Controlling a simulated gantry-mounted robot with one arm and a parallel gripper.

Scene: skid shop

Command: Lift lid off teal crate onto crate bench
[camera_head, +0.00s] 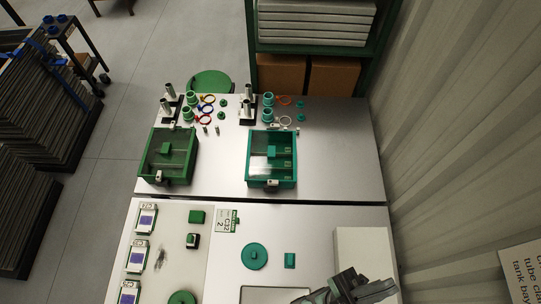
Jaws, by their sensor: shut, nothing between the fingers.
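The teal crate (248,170) stands on the right part of the far metal bench (340,165). A see-through lid (262,164) with a small teal block handle (271,151) appears to sit on it. Teal pieces show inside through the lid. A latch-like fitting shows at its front edge. My gripper (345,288) is at the bottom right, over the near bench, well apart from the crate. It is dark, shut and empty, and partly cut off by the frame edge.
A darker green crate (144,165) with a similar lid stands left of the teal one. Rings, cylinders and upright posts (247,100) line the bench behind. The near bench (220,262) holds labelled devices, green parts and a pale box (362,248). Bench space right of the teal crate is clear.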

